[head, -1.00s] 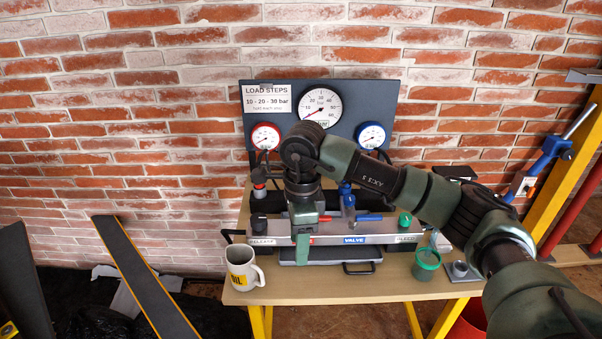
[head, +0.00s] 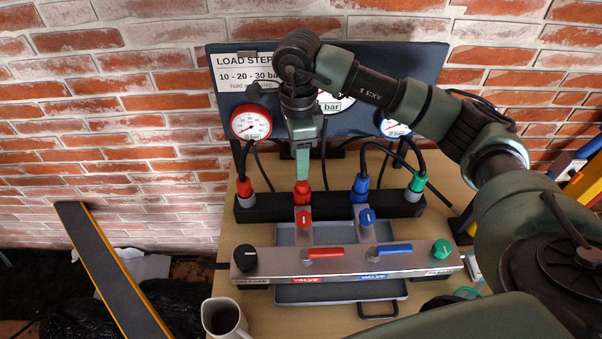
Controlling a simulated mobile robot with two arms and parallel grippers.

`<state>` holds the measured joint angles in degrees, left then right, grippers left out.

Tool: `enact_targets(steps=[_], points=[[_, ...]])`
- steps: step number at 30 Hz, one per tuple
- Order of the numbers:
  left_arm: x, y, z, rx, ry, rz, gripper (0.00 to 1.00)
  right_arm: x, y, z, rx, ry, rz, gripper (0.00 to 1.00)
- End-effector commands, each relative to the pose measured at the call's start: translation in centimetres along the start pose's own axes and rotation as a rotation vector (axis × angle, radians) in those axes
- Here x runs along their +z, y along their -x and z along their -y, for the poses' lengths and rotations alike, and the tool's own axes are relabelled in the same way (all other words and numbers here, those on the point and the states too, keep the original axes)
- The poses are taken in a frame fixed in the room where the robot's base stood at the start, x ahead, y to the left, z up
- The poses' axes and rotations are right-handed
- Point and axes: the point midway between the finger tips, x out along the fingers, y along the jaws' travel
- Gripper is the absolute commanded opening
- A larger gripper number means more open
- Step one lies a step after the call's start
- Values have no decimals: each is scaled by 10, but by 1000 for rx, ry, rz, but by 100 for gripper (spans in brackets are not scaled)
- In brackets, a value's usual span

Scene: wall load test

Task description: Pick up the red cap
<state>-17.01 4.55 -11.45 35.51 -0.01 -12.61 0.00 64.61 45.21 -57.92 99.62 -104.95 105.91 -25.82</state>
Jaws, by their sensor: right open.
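A red cap-like piece (head: 302,193) stands on the black connector bar (head: 330,207), left of its middle. My right gripper (head: 302,174) points down directly above it, with the green fingers at or just over its top. The gripper is open, though its fingers overlap in this view. Whether they touch the red piece or straddle it cannot be told. The fingers hide part of its top. My left gripper does not show.
Red (head: 243,187), blue (head: 360,187) and green (head: 418,183) cabled plugs stand on the bar. A metal valve panel (head: 345,262) with red and blue levers lies in front. A mug (head: 225,318) stands front left. A gauge board (head: 232,100) rises behind.

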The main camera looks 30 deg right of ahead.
Motion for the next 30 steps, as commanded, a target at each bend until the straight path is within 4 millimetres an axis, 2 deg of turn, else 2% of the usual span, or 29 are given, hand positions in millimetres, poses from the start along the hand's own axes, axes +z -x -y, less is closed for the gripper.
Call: enact_targets(steps=[1,4,16,25,26,30], points=[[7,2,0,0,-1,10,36,0,-5,-1,4,0,-2,50],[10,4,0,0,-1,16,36,-1,-16,-1,4,-1,-3,50],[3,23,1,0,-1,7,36,-6,-68,-3,4,-1,-2,50],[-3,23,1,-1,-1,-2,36,-6,-76,-2,0,0,-1,50],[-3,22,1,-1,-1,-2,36,-6,-75,-2,0,0,-1,48],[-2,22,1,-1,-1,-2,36,-6,-75,-2,1,0,-1,9]])
